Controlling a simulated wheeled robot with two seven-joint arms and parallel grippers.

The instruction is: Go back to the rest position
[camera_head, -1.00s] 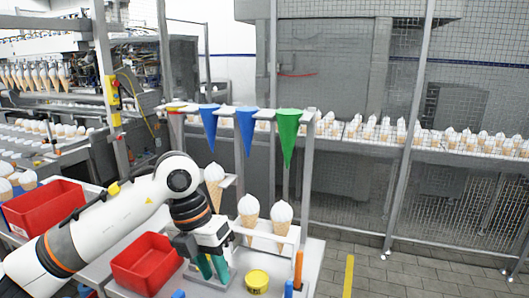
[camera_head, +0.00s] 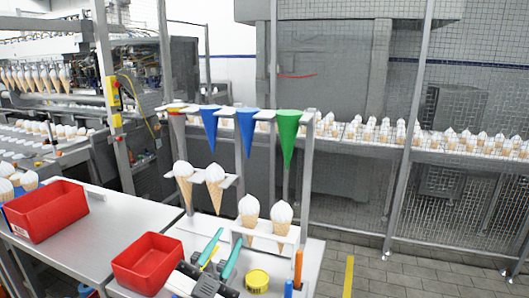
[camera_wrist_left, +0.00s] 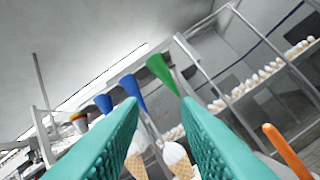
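My left gripper (camera_head: 222,256) shows low in the head view, just right of the small red bin, with its two teal fingers spread apart and nothing between them. In the left wrist view the teal fingers (camera_wrist_left: 162,135) are also apart and empty. Several ice cream cones stand in the white holders: one upper cone (camera_head: 183,180), another upper cone (camera_head: 215,182), one lower cone (camera_head: 249,212) and another lower cone (camera_head: 281,218). My right gripper is in neither view.
Blue cones (camera_head: 247,125) and a green cone (camera_head: 288,130) hang from the top rail. A small red bin (camera_head: 147,262), a yellow tub (camera_head: 257,281) and an orange marker (camera_head: 298,268) are on the front table. A larger red bin (camera_head: 45,212) sits at left.

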